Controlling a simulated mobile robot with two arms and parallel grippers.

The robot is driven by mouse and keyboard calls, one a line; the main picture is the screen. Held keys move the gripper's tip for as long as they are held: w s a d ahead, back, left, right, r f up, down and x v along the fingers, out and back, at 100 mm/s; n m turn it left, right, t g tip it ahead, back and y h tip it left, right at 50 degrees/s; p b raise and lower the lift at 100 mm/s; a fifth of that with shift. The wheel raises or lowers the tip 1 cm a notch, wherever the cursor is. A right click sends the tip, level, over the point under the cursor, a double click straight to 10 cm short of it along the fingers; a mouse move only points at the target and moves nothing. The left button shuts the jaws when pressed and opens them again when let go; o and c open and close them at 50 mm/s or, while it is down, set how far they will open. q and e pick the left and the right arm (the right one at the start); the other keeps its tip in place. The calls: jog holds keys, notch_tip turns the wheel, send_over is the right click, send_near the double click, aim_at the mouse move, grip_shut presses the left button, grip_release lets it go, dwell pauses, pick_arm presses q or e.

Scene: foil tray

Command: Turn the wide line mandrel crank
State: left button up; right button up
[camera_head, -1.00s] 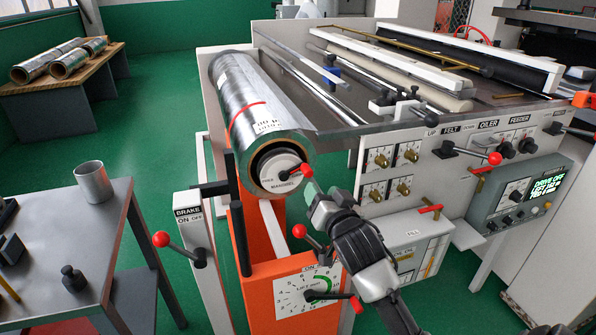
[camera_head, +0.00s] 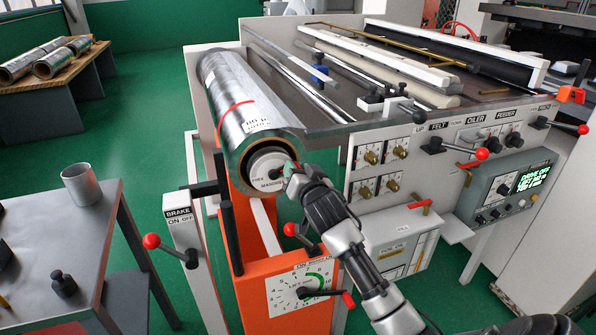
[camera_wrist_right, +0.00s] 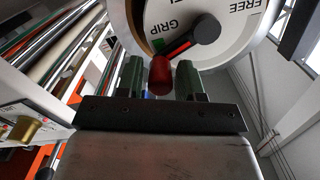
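The mandrel crank is a black lever with a red knob (camera_wrist_right: 160,75) on a pale disc (camera_wrist_right: 235,35) marked GRIP and FREE. In the head view the disc (camera_head: 266,168) sits in the near end of the foil roll (camera_head: 236,95), with the knob mostly hidden by my right gripper (camera_head: 290,180). In the right wrist view the knob lies between the two green fingertips of my right gripper (camera_wrist_right: 160,80). The fingers stand apart on either side of it, with what looks like a narrow gap. The lever tip is near the GRIP mark. My left gripper is not in view.
An orange stand (camera_head: 250,262) with a dial and red-knobbed levers is below the roll. A brake post (camera_head: 187,255) stands to its left. The control panel (camera_head: 510,195) is to the right. A grey table (camera_head: 60,245) with a metal cup (camera_head: 82,184) stands at left.

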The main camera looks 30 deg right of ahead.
jog(key=c, duration=0.6)
jog(key=shift+a+r+n+p, duration=0.1)
jog(key=shift+r+n+p, duration=0.15)
jog(key=shift+n+p, duration=0.15)
